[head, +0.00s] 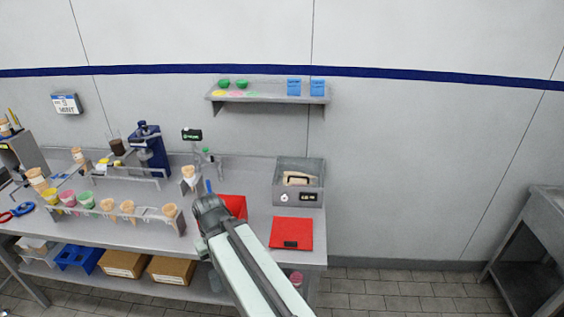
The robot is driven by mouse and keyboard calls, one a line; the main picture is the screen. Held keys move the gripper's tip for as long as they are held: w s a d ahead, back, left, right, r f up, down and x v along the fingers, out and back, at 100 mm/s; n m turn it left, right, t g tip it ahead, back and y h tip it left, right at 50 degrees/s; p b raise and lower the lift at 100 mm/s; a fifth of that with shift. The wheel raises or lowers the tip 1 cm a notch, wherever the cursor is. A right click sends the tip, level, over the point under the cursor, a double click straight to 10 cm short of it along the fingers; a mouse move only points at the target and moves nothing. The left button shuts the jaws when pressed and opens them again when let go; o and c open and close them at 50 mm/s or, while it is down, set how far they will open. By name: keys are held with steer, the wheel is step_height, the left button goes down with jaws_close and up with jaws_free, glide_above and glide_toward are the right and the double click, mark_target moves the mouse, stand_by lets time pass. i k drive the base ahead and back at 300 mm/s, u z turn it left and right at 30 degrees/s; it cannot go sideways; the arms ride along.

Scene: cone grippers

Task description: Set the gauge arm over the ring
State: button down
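A small gauge stand with a green-tipped arm (206,152) stands near the back of the bench, with a dark display (192,134) on the wall side. A wafer cone (188,172) with a white wrap stands upright just left of and below it. I cannot make out the ring apart from this holder; it is too small to tell. My gripper (208,192) is in front of the stand, at the end of my arm reaching up from below. Its fingers are mostly hidden behind the wrist, and a small blue piece shows at its tip.
A red bin (234,205) is partly hidden behind my gripper. A red pad (291,233) lies at the bench's right front, below a grey box (299,178). A rack of several cones (128,208) and a blue machine (149,150) stand left. A wall shelf (268,92) hangs above.

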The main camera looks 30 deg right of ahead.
mark_target(210, 160)
steer(key=z, duration=0.05)
steer(key=i, duration=1.35)
steer(key=u, duration=0.65)
steer(key=k, duration=0.75)
steer(key=u, duration=0.15)
steer(key=i, duration=0.9)
steer(key=z, duration=0.05)
